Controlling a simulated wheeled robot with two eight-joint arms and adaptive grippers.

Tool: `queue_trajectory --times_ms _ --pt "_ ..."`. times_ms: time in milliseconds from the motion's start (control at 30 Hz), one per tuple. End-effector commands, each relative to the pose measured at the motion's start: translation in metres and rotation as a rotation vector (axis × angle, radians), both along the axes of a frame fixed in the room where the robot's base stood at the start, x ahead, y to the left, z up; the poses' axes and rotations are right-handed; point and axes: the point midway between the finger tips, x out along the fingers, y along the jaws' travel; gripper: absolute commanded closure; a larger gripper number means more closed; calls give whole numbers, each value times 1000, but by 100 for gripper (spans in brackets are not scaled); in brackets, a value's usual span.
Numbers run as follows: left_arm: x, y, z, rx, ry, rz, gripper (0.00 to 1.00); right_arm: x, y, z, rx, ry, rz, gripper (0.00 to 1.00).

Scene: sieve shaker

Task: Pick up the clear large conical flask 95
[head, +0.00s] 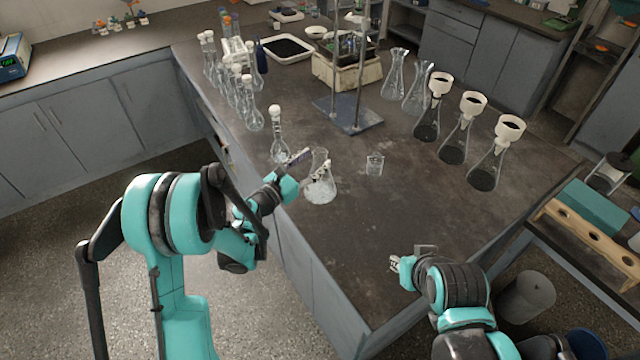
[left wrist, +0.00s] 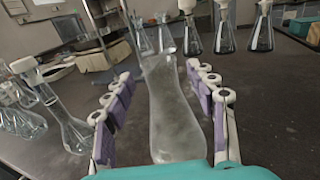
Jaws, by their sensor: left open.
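The clear large conical flask (head: 321,188) stands upright on the dark bench near its left edge. In the left wrist view the flask (left wrist: 175,115) fills the space between my left gripper's fingers (left wrist: 166,105). A gap shows on the left side of the flask; contact on the right side is hard to tell. My left gripper (head: 312,164) is open around the flask's upper part in the head view. My right gripper (head: 395,264) is low over the bench's front right part, away from the flask; its fingers are too small to read.
A stoppered flask (head: 278,140) stands just behind left, with a row of stoppered flasks beyond. A small beaker (head: 375,165) stands to the right. Dark-filled flasks with funnels (head: 484,160) line the right side. A metal stand (head: 350,115) is behind. The front bench is clear.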

Motion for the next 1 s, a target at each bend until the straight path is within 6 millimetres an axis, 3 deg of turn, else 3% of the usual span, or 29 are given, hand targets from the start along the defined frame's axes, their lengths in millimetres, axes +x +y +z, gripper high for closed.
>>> queue_trajectory --times_ms 200,467,567,700,1000 --pt "22 -19 2 -1 1 0 43 0 0 -10 0 0 0 74" --pt "25 -21 4 -2 0 2 43 0 0 -9 0 0 0 74" --pt "25 -21 4 -2 0 2 64 0 0 -9 0 0 0 74" --pt "25 -21 4 -2 0 2 100 0 0 -9 0 0 0 74" --pt "25 -21 4 -2 0 2 100 0 0 -9 0 0 0 74"
